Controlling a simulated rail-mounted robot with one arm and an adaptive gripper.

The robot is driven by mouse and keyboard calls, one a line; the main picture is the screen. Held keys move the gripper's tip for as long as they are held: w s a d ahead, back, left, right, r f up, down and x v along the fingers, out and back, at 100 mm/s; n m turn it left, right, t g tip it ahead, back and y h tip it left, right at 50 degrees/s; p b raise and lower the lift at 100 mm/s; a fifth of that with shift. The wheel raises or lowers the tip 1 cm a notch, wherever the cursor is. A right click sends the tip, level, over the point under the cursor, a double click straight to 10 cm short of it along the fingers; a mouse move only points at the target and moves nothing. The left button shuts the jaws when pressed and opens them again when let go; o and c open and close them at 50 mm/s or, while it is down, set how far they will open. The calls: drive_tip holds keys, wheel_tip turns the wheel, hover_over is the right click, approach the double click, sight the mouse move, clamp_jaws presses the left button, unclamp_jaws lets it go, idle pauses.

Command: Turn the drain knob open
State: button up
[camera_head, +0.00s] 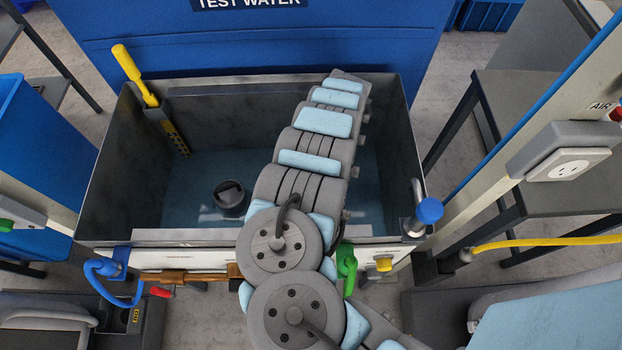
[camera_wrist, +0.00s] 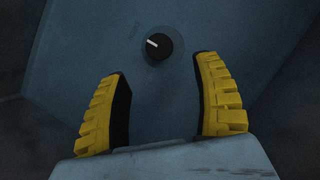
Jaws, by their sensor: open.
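A round black knob (camera_wrist: 158,44) with a short white mark shows in the wrist view, on a flat blue-grey surface. The mark points left and slightly up. My gripper (camera_wrist: 162,68) is open and empty, its two yellow ribbed fingers apart. The knob appears just beyond the fingertips, roughly centred between them, and untouched. In the head view a dark round fitting (camera_head: 230,198) stands on the blue floor of the grey tank (camera_head: 120,165); it looks like the same knob. My arm reaches over the tank and hides my gripper there.
The tank walls surround the work area. A yellow-handled tool (camera_head: 135,75) hangs at the tank's left back corner. A blue-topped valve (camera_head: 429,210) stands at the right front corner. A green lever (camera_head: 346,262) and a yellow knob (camera_head: 384,263) are on the front.

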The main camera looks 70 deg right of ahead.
drive_tip(key=shift+v, duration=1.5)
drive_tip(key=shift+r, duration=0.1)
